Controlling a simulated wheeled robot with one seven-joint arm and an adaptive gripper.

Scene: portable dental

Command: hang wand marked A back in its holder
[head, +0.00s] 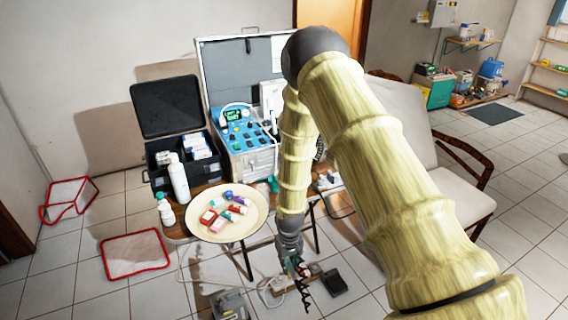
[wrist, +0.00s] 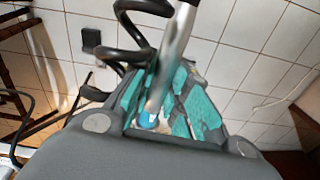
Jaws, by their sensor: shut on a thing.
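My gripper (head: 292,262) hangs low in front of the table in the head view, pointing down. In the wrist view its teal-padded fingers (wrist: 168,105) are shut on a silver wand (wrist: 174,55) with a blue band near the fingers. The wand is tilted, and a black coiled cord (wrist: 138,28) runs beside it. The cord also shows below my gripper in the head view (head: 304,288). No letter on the wand is readable. The blue-fronted dental unit (head: 246,137) stands open on the table, left of my arm. A holder cannot be made out clearly; my arm covers the unit's right side.
A round cream tray (head: 250,228) with several coloured small items is at the table's front. A white bottle (head: 179,180) and an open black case (head: 160,152) stand left of the unit. A reclining chair (head: 425,150) is right. Cables and a black pedal (head: 334,283) lie on the floor.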

